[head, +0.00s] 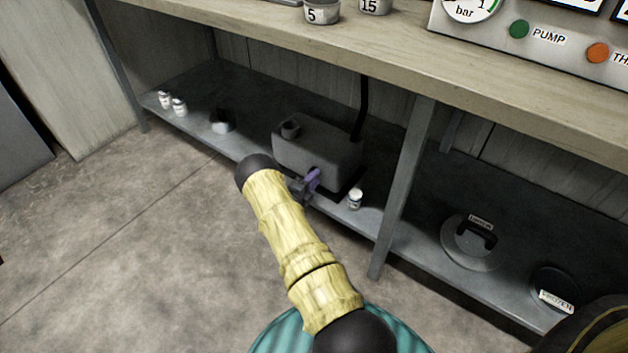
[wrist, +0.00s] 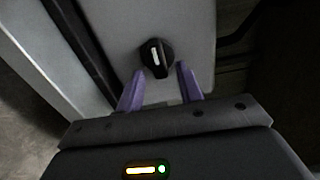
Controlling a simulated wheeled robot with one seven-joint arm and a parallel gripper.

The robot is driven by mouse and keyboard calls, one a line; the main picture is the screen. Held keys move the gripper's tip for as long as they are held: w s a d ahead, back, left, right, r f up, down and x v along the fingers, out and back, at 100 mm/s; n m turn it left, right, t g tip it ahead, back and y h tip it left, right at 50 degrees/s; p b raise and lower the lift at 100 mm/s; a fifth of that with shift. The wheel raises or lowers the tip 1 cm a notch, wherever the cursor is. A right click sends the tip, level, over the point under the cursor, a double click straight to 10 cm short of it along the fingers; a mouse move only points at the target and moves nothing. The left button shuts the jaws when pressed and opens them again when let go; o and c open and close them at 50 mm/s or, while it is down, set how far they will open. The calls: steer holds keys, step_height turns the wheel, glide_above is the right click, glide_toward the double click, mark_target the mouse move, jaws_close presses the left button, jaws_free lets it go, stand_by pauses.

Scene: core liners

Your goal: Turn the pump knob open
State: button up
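The pump is a grey box (head: 325,150) on the lower shelf under the bench, with a dark hose rising from its back. Its knob (wrist: 157,57) is black and round with a white pointer stripe, on the face of the box in the wrist view. My gripper (wrist: 160,82) has two purple fingers, spread apart and empty. The fingertips lie either side of the knob's lower part, and I cannot tell whether they touch it. In the head view my gripper (head: 311,181) is at the front of the pump, and the knob is hidden there.
A small white jar (head: 355,199) stands on the shelf just right of the pump. A shelf leg (head: 403,190) rises further right, before a round lid (head: 470,245). The benchtop (head: 400,50) overhangs the shelf. The floor (head: 150,230) in front is clear.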

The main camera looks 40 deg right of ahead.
steer(key=shift+s+a+r, duration=0.1)
steer(key=shift+a, duration=0.1)
steer(key=p+v, duration=0.6)
steer(key=v, duration=1.1)
steer(key=shift+d, duration=0.1)
